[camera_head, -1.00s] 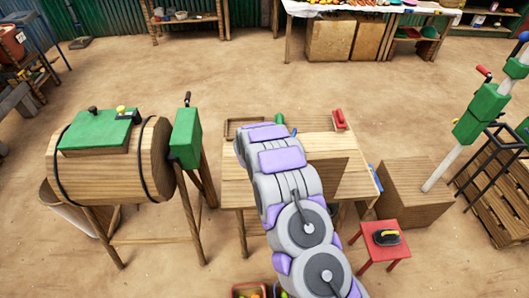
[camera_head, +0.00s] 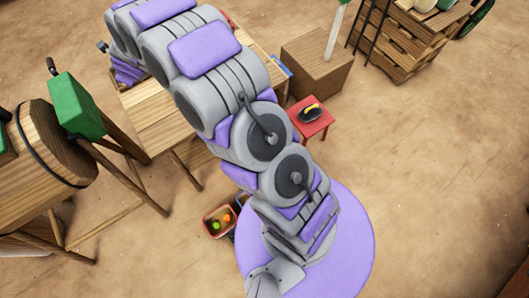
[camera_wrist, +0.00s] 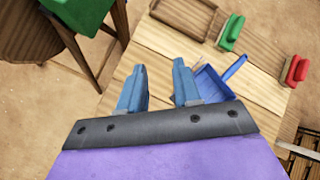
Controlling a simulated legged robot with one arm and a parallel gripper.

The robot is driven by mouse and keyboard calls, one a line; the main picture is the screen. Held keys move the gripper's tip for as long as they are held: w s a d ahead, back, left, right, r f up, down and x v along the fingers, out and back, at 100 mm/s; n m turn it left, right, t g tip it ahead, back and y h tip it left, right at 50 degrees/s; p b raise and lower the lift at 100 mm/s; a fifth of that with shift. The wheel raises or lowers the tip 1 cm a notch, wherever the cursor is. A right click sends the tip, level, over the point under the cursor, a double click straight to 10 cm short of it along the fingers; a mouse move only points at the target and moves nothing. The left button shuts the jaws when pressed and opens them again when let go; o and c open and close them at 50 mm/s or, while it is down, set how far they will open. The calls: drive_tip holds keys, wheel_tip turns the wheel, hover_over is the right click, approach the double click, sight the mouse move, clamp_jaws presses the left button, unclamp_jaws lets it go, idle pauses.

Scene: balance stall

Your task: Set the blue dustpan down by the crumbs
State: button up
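The blue dustpan (camera_wrist: 211,86) lies on the wooden table (camera_wrist: 150,55) in the wrist view, its handle pointing to the upper right. It is just right of my gripper's right finger. My gripper (camera_wrist: 160,72) is open, its two blue fingers apart with only bare tabletop showing between them. I cannot tell how high the fingers are above the table. In the head view my arm covers much of the table (camera_head: 155,105), and the dustpan cannot be made out there. I cannot make out any crumbs.
In the wrist view a wooden tray (camera_wrist: 167,14), a green-handled brush (camera_wrist: 231,32) and a red-handled object (camera_wrist: 296,70) are beyond the dustpan. The head view shows a red stool (camera_head: 309,128), a wooden crate (camera_head: 318,58), a fruit box (camera_head: 219,221) and a barrel (camera_head: 45,145).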

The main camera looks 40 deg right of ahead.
drive_tip(key=s+r+n+g+y, duration=0.1)
drive_tip(key=s+r+n+g, duration=0.1)
drive_tip(key=s+r+n, duration=0.65)
drive_tip(key=s+r+n+g+y, duration=0.2)
drive_tip(key=s+r+n, duration=0.3)
drive_tip(key=s, duration=0.6)
drive_tip(key=s+d+n+g+h, duration=0.1)
drive_tip(key=s+d+n, duration=0.4)
drive_tip(key=s, duration=0.6)
drive_tip(key=s+d+n+g+h, duration=0.2)
drive_tip(key=s+d+n, duration=0.3)
drive_tip(key=s, duration=0.6)
drive_tip(key=s+d+r+n+g+h, duration=0.1)
drive_tip(key=s+d+n, duration=0.4)
drive_tip(key=s, duration=0.7)
drive_tip(key=shift+d+g+h, duration=0.3)
drive_tip(key=shift+g+h, duration=0.2)
drive_tip(key=shift+g, duration=0.6)
